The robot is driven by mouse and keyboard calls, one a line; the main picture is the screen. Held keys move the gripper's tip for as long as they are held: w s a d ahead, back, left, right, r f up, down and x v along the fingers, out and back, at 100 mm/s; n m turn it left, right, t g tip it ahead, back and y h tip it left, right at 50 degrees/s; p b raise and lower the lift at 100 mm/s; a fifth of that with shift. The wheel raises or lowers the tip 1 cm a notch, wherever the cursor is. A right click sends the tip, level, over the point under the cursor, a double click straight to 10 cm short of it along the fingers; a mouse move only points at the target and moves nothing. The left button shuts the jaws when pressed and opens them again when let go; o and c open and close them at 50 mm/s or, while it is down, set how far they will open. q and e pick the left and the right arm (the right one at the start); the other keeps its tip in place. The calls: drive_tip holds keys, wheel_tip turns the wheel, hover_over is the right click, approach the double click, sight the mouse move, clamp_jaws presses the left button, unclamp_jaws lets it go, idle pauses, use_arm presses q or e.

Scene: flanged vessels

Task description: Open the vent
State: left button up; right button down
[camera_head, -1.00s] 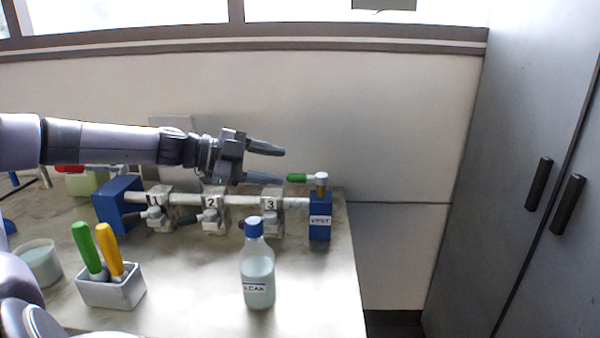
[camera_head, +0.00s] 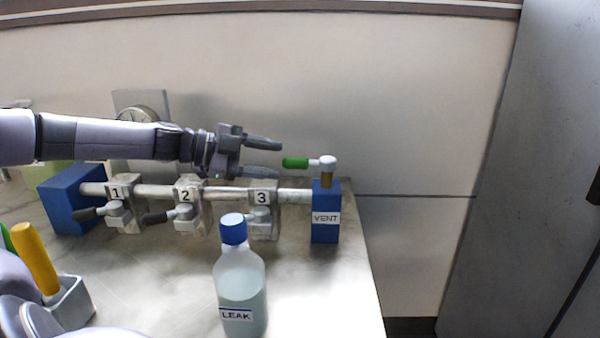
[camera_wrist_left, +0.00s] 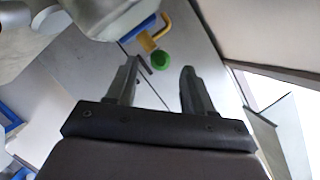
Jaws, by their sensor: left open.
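The vent is a blue block (camera_head: 325,228) labelled VENT at the right end of the pipe, with a brass stem and a white cap on top. Its green handle (camera_head: 296,163) points left from the cap. My left gripper (camera_head: 279,158) is open and empty, just left of the handle's end, with its fingers pointing right. In the left wrist view a green round thing (camera_wrist_left: 161,60), seemingly the handle's end, shows beyond and between the open fingers (camera_wrist_left: 156,80). I cannot tell the exact depth gap. My right gripper is out of view.
Valves 1 (camera_head: 122,205), 2 (camera_head: 188,208) and 3 (camera_head: 264,212) sit along the pipe. A bottle (camera_head: 241,285) labelled LEAK stands in front. A holder (camera_head: 72,300) with a yellow-handled tool is at lower left. A grey cabinet (camera_head: 530,190) is at right.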

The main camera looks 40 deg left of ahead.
sight(300, 164)
use_arm(q)
drive_tip(key=shift+w+d+f, duration=0.1)
drive_tip(key=shift+w+d, duration=0.1)
drive_tip(key=shift+d, duration=0.05)
drive_tip(key=shift+x, duration=0.9)
drive_tip(key=shift+b+x, duration=0.55)
drive_tip(key=shift+x, duration=0.8)
drive_tip(key=shift+w+d+f+b, duration=0.15)
drive_tip(key=shift+w+d+b, duration=0.15)
drive_tip(key=shift+w, duration=0.25)
drive_tip(key=shift+w+d, duration=0.2)
drive_tip(key=shift+w, duration=0.05)
clamp_jaws()
